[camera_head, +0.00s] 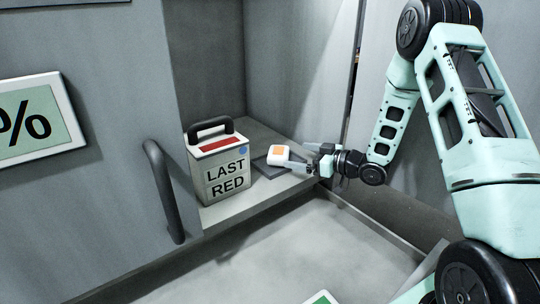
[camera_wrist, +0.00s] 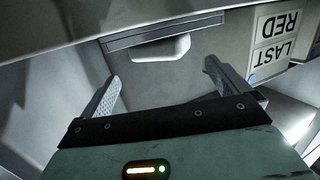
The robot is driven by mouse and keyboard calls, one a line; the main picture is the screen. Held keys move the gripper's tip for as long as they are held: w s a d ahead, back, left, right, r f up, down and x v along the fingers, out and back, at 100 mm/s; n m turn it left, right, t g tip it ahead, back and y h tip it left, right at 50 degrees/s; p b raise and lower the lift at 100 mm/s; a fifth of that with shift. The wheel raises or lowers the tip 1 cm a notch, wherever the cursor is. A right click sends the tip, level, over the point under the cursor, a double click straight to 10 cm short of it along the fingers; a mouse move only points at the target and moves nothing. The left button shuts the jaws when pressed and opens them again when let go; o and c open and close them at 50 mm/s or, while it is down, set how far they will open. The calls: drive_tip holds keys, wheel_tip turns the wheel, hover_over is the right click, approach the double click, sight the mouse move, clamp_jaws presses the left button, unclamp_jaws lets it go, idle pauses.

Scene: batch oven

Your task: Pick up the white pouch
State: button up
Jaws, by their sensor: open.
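The white pouch (camera_head: 279,154) has an orange square on it and sits on a dark flat plate (camera_head: 259,164) on the shelf inside the oven. My gripper (camera_head: 298,157) reaches in from the right, with its fingertips close to the pouch's right side. In the wrist view the pouch (camera_wrist: 163,50) shows as a pale rounded shape against the dark plate's edge, ahead of my open gripper (camera_wrist: 161,73). The space between the fingers is empty there, and the pouch lies just beyond the tips. I cannot tell whether a finger touches it.
A grey box (camera_head: 220,168) with a black handle and the words LAST RED stands left of the pouch. An open door with a black handle (camera_head: 165,190) is at the left. The shelf's front edge (camera_head: 262,207) runs below. A wall stands close on the right.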

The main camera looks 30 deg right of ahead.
sight(285, 152)
drive_tip(key=shift+s+d+t+y, duration=0.3)
drive_tip(key=shift+s+d+y, duration=0.1)
drive_tip(key=shift+s+d, duration=0.1)
drive_tip(key=shift+w+a, duration=0.2)
drive_tip(key=shift+a, duration=0.05)
drive_tip(key=p+x, duration=0.1)
drive_tip(key=x, duration=0.1)
drive_tip(key=p+x, duration=0.1)
drive_tip(key=x, duration=0.1)
drive_tip(key=p+x, duration=0.1)
drive_tip(key=x, duration=0.1)
drive_tip(key=shift+w+a+f, duration=0.2)
drive_tip(key=shift+w+f, duration=0.15)
drive_tip(key=shift+f, duration=0.05)
drive_tip(key=c, duration=0.7)
drive_tip(key=shift+r, duration=0.15)
